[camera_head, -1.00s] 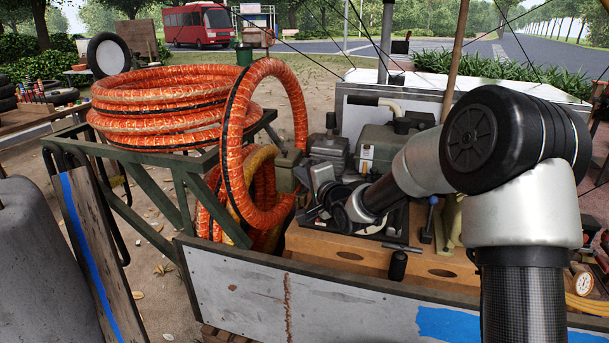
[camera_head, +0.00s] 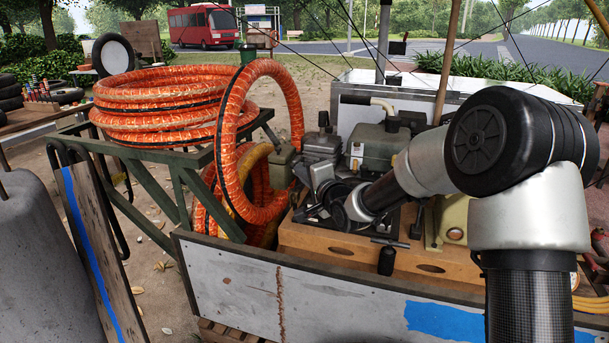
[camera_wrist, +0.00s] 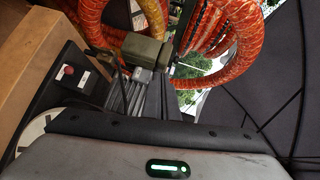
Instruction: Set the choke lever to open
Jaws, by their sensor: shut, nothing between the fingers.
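The engine (camera_head: 375,147) stands on the cart's wooden deck, with a grey tank on top and dark parts at its left. My gripper (camera_head: 325,203) reaches in from the right, low at the engine's left front, close to the dark machinery. Its fingers are small and dark there and hard to separate from the engine parts; it is shut with nothing held. In the wrist view my gripper's housing fills the bottom, and an olive-green box (camera_wrist: 143,49) on the engine side shows beyond it. I cannot make out the choke lever in either view.
Orange hoses (camera_head: 160,105) lie coiled on a green frame left of the engine, and one loop hangs close to my gripper. A black T-handled tool (camera_head: 387,258) stands at the deck's front edge. A panel with a red button (camera_wrist: 68,70) is at left in the wrist view.

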